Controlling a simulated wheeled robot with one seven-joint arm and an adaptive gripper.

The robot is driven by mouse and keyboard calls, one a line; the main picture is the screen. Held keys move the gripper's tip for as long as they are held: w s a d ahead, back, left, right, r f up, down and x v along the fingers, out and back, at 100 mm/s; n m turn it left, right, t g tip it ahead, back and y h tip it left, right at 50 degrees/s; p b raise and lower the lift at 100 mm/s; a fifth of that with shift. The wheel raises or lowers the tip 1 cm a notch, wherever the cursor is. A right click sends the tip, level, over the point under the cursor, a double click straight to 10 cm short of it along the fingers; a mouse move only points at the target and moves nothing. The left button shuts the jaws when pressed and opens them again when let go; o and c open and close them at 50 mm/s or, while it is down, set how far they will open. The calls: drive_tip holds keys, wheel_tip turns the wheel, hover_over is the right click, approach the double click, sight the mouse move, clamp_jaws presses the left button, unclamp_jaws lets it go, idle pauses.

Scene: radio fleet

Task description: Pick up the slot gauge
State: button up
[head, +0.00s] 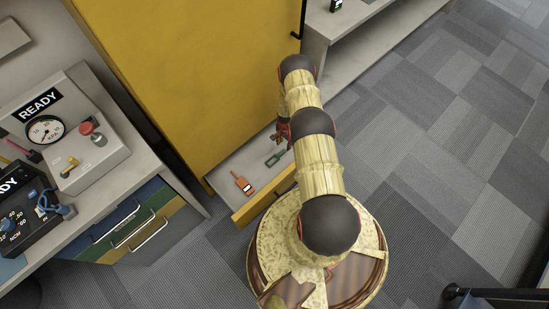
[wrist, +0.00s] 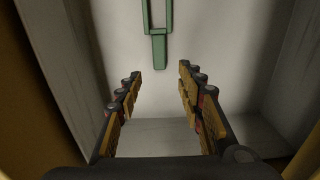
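A green tool with a slotted, frame-like end, which looks like the slot gauge (head: 275,158), lies on the pale floor of an open drawer (head: 225,178). In the wrist view the green gauge (wrist: 159,48) lies upright in the picture, its handle end towards me and its far end cut off by the top edge. My gripper (wrist: 160,76) is open and empty, its fingertips either side of the line of the handle, near the handle's end. The gripper does not touch the gauge as far as I can see. In the head view my gripper (head: 283,133) is partly hidden behind my arm.
An orange tool (head: 243,186) lies in the same drawer, left of the gauge. Drawer walls stand close on both sides in the wrist view. The tall yellow cabinet (head: 200,70) rises behind. A bench with instruments (head: 95,150) stands left; carpet floor (head: 450,150) is free at right.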

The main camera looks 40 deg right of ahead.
sight(284, 150)
wheel_tip(284, 150, down, 7)
drive_tip(key=b, duration=0.3)
drive_tip(key=shift+a+r, duration=0.1)
drive_tip(key=shift+r, duration=0.1)
drive_tip(key=shift+c, duration=0.8)
drive_tip(key=c, duration=0.7)
clamp_jaws()
